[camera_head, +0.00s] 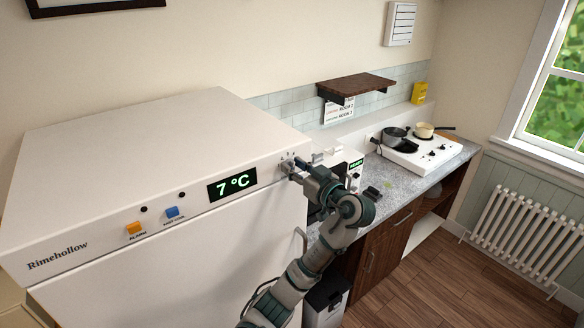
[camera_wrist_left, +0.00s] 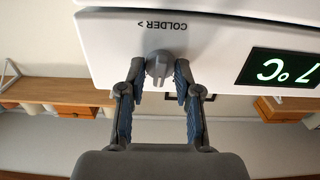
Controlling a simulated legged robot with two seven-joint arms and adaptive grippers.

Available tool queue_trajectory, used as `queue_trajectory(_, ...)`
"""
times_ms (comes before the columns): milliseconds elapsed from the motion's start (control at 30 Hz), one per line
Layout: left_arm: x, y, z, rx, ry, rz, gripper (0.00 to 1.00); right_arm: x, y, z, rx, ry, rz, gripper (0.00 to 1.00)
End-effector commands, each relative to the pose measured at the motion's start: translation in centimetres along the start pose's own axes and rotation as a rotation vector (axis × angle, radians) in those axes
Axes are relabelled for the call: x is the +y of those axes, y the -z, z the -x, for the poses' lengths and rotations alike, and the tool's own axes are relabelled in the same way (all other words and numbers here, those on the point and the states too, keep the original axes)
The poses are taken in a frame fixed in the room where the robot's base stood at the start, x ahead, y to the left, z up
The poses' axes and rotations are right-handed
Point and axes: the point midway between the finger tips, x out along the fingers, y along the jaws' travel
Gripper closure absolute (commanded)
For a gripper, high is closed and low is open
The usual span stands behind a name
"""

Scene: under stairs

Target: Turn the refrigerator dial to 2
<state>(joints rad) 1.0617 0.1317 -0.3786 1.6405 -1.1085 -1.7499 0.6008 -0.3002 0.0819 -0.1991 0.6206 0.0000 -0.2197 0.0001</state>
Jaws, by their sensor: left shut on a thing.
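The white refrigerator (camera_head: 190,130) stands at the left of the head view, with a display (camera_head: 232,185) reading 7 °C. The grey dial (camera_wrist_left: 158,66) shows in the wrist view below the upside-down label "COLDER >". The display (camera_wrist_left: 278,67) is also there, upside down. My left gripper (camera_head: 290,167) is at the right end of the refrigerator's top panel. In the wrist view, the fingers of my left gripper (camera_wrist_left: 159,72) lie on both sides of the dial, shut on it. The dial's number marks cannot be read. My right gripper is not in view.
An orange button (camera_head: 134,228) and a blue button (camera_head: 171,211) sit left of the display. A counter (camera_head: 405,183) with a white hob (camera_head: 425,151) is to the right. A brown shelf (camera_head: 355,85) hangs above it. Wooden floor (camera_head: 440,275) is clear at right.

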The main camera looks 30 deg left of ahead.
Motion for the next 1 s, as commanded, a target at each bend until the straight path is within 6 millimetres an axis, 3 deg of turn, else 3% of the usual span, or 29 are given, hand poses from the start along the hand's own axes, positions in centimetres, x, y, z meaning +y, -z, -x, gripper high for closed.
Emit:
queue_trajectory(467,0.2,0.4,0.4,0.009,-0.008,0.004,1.00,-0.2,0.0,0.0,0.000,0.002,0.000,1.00)
queue_trajectory(500,0.2,0.4,0.4,0.009,-0.008,0.004,0.65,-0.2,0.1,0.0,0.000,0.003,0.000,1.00)
queue_trajectory(833,0.1,0.0,0.0,0.001,-0.005,0.002,0.64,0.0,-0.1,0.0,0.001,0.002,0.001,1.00)
queue_trajectory(1000,0.0,-0.1,2.1,-0.003,-0.008,0.004,0.64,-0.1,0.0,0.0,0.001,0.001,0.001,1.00)
